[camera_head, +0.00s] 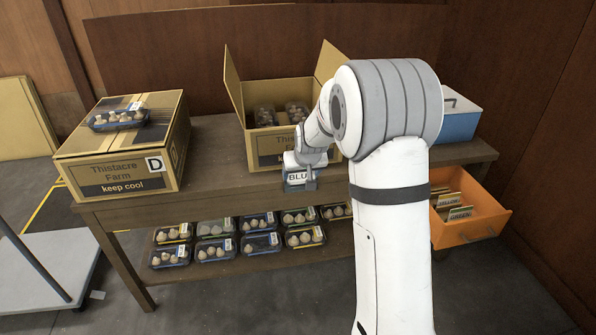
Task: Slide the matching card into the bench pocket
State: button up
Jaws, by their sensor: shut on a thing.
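A card (297,177) with the letters "BLU" showing is at the front edge of the bench (225,192). My gripper (304,163) is shut on its upper part. A small grey pocket (301,187) is at the bench front, right at the card's lower edge. I cannot tell how deep the card sits in it. My arm covers the bench to the right of the card. Other cards, one yellow-labelled and one green-labelled (460,213), stand in an orange drawer (470,232) at the right.
An open carton (270,150) with mushroom packs stands behind the gripper. A closed carton (120,150) marked "D" with a pack (118,117) on top is at the left. A blue-and-white box (460,120) is at the right. Several packs (215,228) lie on the lower shelf.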

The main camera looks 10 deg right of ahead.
jog(key=shift+f, duration=0.4)
jog(key=shift+f+b, duration=0.25)
jog(key=shift+b, duration=0.05)
jog(key=o, duration=0.8)
jog(key=shift+c, duration=0.2)
jog(key=shift+o, duration=1.1)
jog(key=shift+r, duration=0.2)
jog(key=p+v, duration=0.2)
jog(key=v, duration=0.5)
jog(key=shift+s+r, duration=0.2)
jog(key=shift+s, duration=0.05)
jog(key=shift+r, duration=0.1)
